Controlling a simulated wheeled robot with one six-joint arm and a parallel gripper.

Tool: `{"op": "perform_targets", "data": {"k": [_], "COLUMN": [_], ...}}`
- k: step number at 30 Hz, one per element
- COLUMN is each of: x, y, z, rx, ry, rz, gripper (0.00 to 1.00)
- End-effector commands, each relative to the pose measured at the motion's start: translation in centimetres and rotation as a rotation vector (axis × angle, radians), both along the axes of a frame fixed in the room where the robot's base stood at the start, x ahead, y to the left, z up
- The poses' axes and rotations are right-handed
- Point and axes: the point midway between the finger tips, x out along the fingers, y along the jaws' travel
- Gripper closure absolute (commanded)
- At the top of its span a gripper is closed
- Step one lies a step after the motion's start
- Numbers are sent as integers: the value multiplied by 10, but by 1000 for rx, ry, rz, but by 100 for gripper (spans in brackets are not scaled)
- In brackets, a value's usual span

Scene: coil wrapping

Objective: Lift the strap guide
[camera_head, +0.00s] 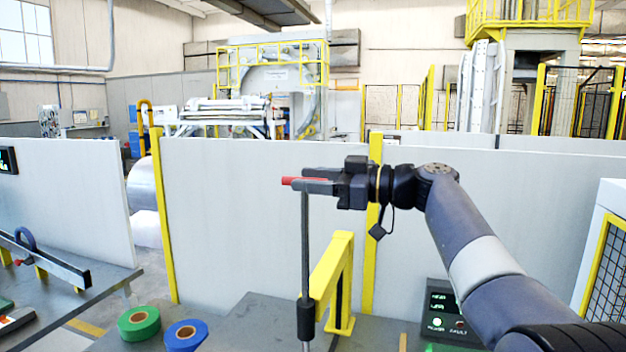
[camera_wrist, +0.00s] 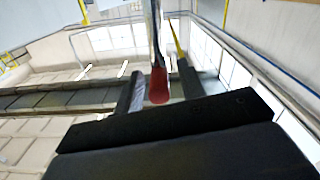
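The strap guide appears to be the upright dark rod (camera_head: 305,245), with a red handle (camera_head: 289,181) at its top and a black collar (camera_head: 306,318) low down. In the wrist view the red handle end (camera_wrist: 159,86) and shiny rod (camera_wrist: 153,30) lie between my fingers. My gripper (camera_head: 312,181) is level at the top of the rod, its fingers on either side of the red handle. In the wrist view my gripper (camera_wrist: 160,80) seems open, with narrow gaps beside the handle. Contact is hard to judge.
A yellow stand (camera_head: 340,280) rises just right of the rod. Green (camera_head: 139,323) and blue (camera_head: 185,335) tape rolls lie on the bench at lower left. A control box (camera_head: 449,314) sits at lower right. White panels (camera_head: 250,220) stand behind.

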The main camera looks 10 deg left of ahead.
Motion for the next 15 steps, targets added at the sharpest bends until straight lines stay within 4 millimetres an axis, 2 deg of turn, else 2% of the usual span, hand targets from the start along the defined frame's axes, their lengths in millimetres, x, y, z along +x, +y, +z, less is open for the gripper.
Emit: {"op": "perform_targets", "data": {"k": [5, 15], "x": [0, -9], "y": [-10, -75], "z": [-2, -3], "rx": [0, 0], "ry": [1, -2], "rz": [-3, -6], "gripper": [62, 62]}}
